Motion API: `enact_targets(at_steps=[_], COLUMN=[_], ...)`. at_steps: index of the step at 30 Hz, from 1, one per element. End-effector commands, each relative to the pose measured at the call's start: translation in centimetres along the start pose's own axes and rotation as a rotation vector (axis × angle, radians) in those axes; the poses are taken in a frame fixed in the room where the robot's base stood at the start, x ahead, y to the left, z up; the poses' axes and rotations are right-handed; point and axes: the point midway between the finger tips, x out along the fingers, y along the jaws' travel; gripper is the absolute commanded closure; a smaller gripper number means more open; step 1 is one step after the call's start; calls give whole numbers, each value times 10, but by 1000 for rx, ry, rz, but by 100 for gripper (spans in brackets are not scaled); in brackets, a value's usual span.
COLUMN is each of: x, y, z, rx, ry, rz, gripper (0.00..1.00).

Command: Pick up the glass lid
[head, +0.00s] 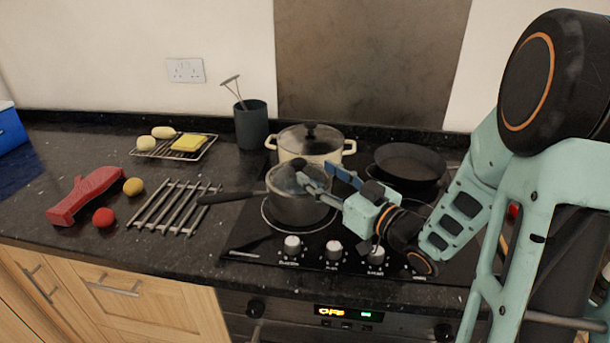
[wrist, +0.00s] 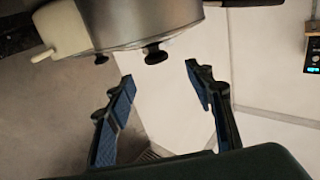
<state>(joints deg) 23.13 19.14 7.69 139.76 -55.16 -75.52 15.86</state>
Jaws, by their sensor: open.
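A glass lid (head: 283,178) with a dark knob sits on a steel saucepan (head: 300,211) with a long dark handle. A second glass lid (head: 305,136) with a dark knob covers the cream pot (head: 292,152) behind it. My gripper (head: 316,175) is open at the right of the saucepan's lid, partly hiding it in the head view. In the upside-down wrist view, the open fingers of my gripper (wrist: 160,76) point toward the saucepan lid's knob (wrist: 155,54). The knob lies between the fingers' directions, just beyond their tips, and nothing is held.
A dark frying pan (head: 408,163) stands at the back right of the hob. A metal trivet (head: 174,207) lies left, crossed near its edge by the saucepan handle.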

Motion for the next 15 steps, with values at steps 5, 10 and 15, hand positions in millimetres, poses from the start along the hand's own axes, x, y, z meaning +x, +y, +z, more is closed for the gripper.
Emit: enact_targets(at_steps=[5,10,15], x=[26,38,64], y=[-1,1,3], z=[0,1,3], rx=[-1,0,1], ry=[-1,-2,-1], rz=[-3,-1,-3], gripper=[51,51,51])
